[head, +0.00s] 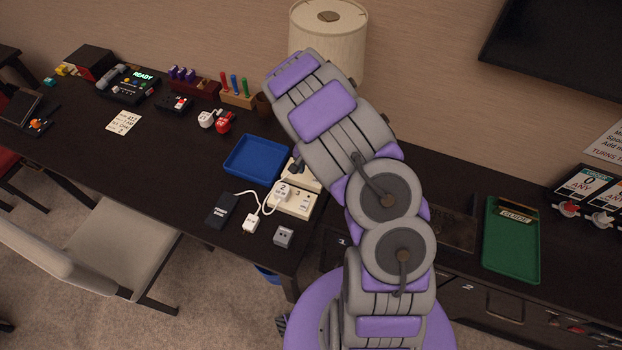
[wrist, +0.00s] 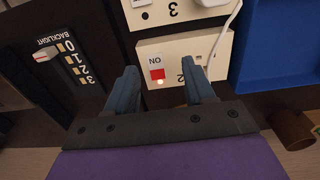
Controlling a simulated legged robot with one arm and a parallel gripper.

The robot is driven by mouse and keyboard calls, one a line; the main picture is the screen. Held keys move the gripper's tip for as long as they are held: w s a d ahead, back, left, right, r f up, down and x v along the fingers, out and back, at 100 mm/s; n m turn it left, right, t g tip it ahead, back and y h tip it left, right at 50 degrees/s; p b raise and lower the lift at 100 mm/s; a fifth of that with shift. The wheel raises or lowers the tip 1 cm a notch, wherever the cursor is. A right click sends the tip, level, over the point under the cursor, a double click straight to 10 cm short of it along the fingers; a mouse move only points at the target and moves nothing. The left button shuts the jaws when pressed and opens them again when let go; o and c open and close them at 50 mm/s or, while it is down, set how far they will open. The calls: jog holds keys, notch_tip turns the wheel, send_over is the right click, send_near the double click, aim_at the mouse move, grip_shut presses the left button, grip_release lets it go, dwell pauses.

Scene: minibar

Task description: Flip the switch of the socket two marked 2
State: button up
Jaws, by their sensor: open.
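The cream socket strip (head: 296,203) lies on the dark desk, partly hidden by my arm. In the wrist view, one cream panel (wrist: 185,45) carries a small red switch (wrist: 157,74), the word ON beside it, and a small glowing light just below. A digit that looks like a 2 is partly covered by my right finger. My gripper (wrist: 161,72) is open and empty, its two blue-grey fingers on either side of the red switch. Contact cannot be told. In the head view, my gripper is mostly hidden behind the arm. A white plug marked 2 (head: 282,189) sits on the strip.
A second panel marked 3 (wrist: 158,12) is above, with a white cable. A BACKLIGHT slider (wrist: 45,54) is at left.

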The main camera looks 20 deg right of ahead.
aim_at(315, 181)
jog(key=d+f, duration=0.2)
jog(key=f, duration=0.3)
jog(key=shift+d+f+b, duration=0.25)
jog(key=shift+d+b, duration=0.05)
jog(key=shift+d, duration=0.1)
jog(key=shift+a, duration=1.1)
jog(key=shift+c, duration=1)
jog(key=shift+d, duration=0.8)
jog(key=c, duration=0.4)
jog(key=shift+a, duration=0.25)
grip_shut()
